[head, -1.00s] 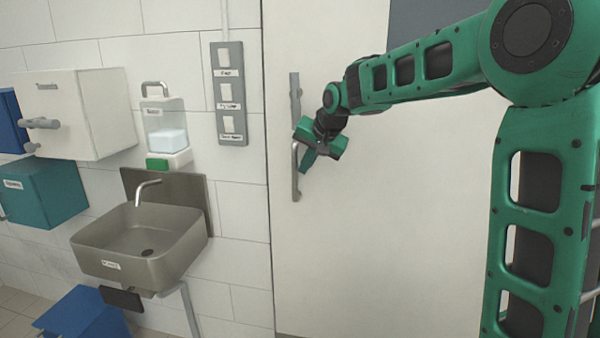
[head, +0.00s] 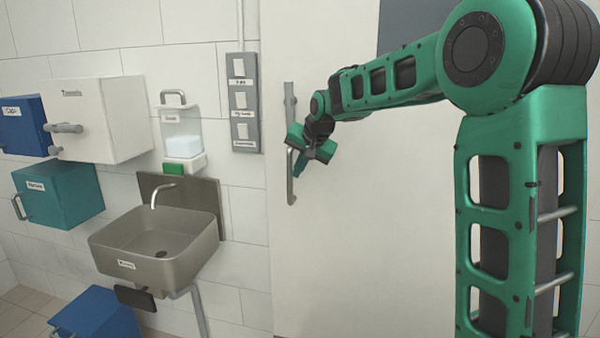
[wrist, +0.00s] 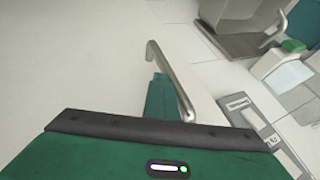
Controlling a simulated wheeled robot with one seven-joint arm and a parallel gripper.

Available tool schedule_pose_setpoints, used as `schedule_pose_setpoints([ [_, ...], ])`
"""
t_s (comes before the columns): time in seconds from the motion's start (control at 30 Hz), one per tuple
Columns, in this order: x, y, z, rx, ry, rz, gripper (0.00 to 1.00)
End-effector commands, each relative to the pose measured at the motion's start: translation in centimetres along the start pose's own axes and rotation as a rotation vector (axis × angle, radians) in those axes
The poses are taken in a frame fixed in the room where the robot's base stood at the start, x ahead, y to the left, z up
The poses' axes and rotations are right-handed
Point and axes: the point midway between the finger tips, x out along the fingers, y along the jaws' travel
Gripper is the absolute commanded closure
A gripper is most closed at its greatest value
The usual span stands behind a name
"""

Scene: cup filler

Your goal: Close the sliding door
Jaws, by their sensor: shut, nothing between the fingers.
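The sliding door (head: 350,250) is a large pale panel. Its left edge runs close beside the switch panel on the tiled wall. Its grey vertical bar handle (head: 290,100) is near that edge, and the handle also shows in the wrist view (wrist: 172,80). My gripper (head: 299,166) is shut and empty at the lower part of the handle, on its right side. In the wrist view the green fingers (wrist: 157,96) are right against the bar, partly hidden by my gripper's body. Whether they touch it I cannot tell for sure.
A switch panel (head: 243,105) is on the wall just left of the door edge. Further left are a soap dispenser (head: 182,135), a steel sink (head: 155,245), a white cabinet (head: 105,120), a teal box (head: 60,195) and blue boxes (head: 95,315). A dark grey rectangle (head: 410,20) shows at upper right.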

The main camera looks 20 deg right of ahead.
Motion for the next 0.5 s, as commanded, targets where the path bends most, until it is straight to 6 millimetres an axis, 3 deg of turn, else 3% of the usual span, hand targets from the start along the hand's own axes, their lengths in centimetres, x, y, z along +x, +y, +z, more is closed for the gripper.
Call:
schedule_pose_setpoints([
  [0.07,-0.1,-0.4,0.2,-0.008,-0.001,-0.012,1.0],
  [0.3,-1.4,2.5,0.0,-0.006,-0.002,-0.006,1.0],
  [0.5,-5.8,2.4,-0.1,-0.008,-0.001,-0.008,1.0],
])
